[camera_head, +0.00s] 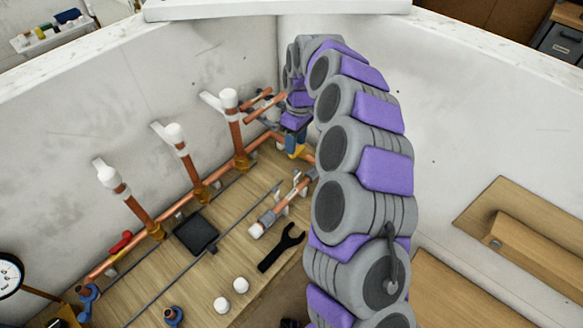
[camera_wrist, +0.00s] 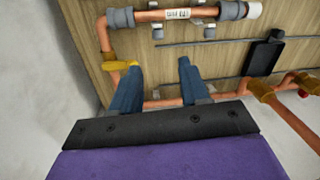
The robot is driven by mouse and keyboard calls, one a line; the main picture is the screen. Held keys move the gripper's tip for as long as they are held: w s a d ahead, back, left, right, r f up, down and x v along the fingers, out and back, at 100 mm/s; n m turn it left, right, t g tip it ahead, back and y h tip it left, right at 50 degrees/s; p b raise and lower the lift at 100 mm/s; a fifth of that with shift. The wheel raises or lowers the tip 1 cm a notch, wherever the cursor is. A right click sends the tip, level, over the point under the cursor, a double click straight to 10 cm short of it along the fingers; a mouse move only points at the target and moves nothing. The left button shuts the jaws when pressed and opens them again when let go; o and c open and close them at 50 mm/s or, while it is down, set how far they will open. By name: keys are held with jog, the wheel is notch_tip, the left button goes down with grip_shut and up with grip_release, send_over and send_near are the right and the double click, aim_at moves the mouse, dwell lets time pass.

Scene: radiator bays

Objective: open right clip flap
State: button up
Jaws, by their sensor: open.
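A copper pipe section with grey couplings (camera_wrist: 160,15) and a printed label crosses the top of the wrist view. The fingertips lie below the clips in the picture. In the head view my gripper (camera_head: 296,140) is partly hidden near the corner.
A brass-coloured fitting (camera_wrist: 120,65) shows beside my left finger. A black box (camera_wrist: 263,55) sits to the right. A wrench (camera_head: 282,247) and two white balls (camera_head: 240,285) (camera_head: 221,305) lie on the wooden board. Upright copper pipes (camera_head: 185,165) line the left wall.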

aim_at(295, 174)
jog(key=f, duration=0.3)
jog(key=f+b, duration=0.1)
jog(key=f, duration=0.2)
jog(key=s+f, duration=0.1)
jog(key=f, duration=0.2)
jog(key=shift+d+b, duration=0.15)
jog(key=shift+b, duration=0.15)
jog(key=shift+s+a+f, duration=0.1)
jog(key=shift+a+f, duration=0.25)
jog(key=shift+f, duration=0.4)
jog(key=shift+d, duration=0.35)
jog(key=shift+c, duration=0.7)
jog(key=shift+a, duration=0.15)
grip_shut()
